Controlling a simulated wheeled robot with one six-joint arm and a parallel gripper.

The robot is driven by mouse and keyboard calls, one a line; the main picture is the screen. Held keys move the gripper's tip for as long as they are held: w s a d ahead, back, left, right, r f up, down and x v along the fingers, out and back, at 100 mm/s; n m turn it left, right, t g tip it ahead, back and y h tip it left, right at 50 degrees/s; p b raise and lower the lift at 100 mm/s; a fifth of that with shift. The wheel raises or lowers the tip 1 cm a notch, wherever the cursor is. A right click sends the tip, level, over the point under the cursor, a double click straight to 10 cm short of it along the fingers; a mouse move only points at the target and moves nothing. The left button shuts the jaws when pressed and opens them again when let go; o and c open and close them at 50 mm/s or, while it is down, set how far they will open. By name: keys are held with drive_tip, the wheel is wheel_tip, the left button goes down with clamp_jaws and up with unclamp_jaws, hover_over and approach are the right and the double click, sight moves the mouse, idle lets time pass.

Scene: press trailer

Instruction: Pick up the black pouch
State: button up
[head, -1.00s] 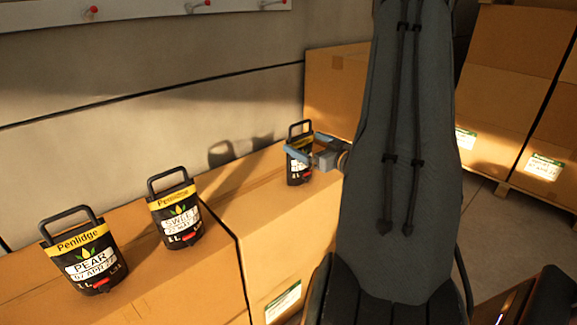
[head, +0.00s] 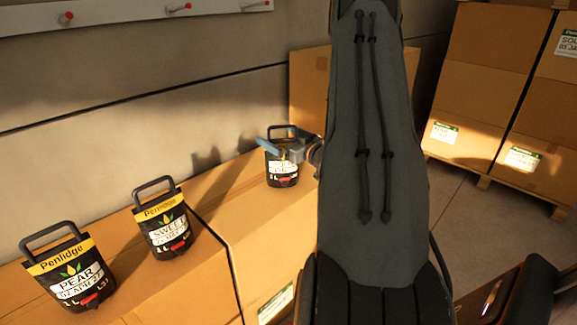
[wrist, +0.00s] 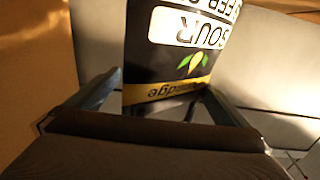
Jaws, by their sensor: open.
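Three black pouches with yellow "Penlidge" bands and black top handles stand upright on cardboard boxes. The PEAR pouch (head: 70,271) is at the left. The SWEET pouch (head: 166,222) is right of it. The third pouch (head: 283,177) stands farther back, and my gripper (head: 280,149) is at its upper part. In the wrist view this pouch (wrist: 183,62) appears upside down and reads "SOUR". My gripper (wrist: 165,100) is open there, with one finger on each side of the pouch near its yellow band. Contact between fingers and pouch cannot be told.
The cardboard boxes (head: 252,232) run along a grey wall (head: 150,92). A taller box (head: 310,85) stands right behind the third pouch. A white rail with red knobs (head: 120,14) is above. Stacked boxes (head: 490,150) stand at the right, beyond clear floor.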

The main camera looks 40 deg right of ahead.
drive_tip(key=shift+c, duration=0.3)
clamp_jaws()
idle(1.1)
